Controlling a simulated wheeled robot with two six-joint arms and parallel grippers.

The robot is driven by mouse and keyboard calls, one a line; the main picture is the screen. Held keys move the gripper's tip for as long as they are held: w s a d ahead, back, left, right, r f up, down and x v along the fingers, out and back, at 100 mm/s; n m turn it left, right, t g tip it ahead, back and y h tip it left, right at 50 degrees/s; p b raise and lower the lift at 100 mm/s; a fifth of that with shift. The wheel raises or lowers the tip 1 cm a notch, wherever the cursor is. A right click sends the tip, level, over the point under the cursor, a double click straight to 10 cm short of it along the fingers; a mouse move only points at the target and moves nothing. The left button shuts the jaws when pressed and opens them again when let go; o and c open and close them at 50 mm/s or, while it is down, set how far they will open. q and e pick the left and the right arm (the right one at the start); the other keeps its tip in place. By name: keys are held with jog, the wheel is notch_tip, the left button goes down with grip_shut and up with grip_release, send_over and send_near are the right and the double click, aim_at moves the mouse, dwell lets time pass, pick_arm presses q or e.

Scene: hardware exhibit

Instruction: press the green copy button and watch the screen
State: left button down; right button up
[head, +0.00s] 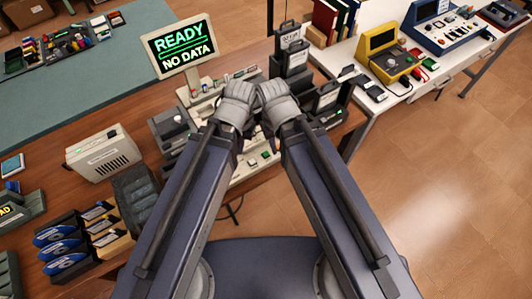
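The screen (181,46) stands tilted on a light stand and reads "READY NO DATA" in green and white letters on black. Below it lies a pale device panel (247,170) with small coloured parts. A small green spot (266,155) shows on this panel, just below my grippers; I cannot read a label or tell whether it is the copy button. My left gripper (240,92) and my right gripper (271,92) are side by side above the panel, close together or touching. They hide its middle. Their finger gaps are not clear.
Dark boxes with handles (292,50) stand just behind and right of my grippers. A beige vented box (103,153) and blue discs in a rack (62,245) are at left. A yellow device (385,53) is on the white table at right. Open floor lies at lower right.

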grip_shut()
dwell(1.4)
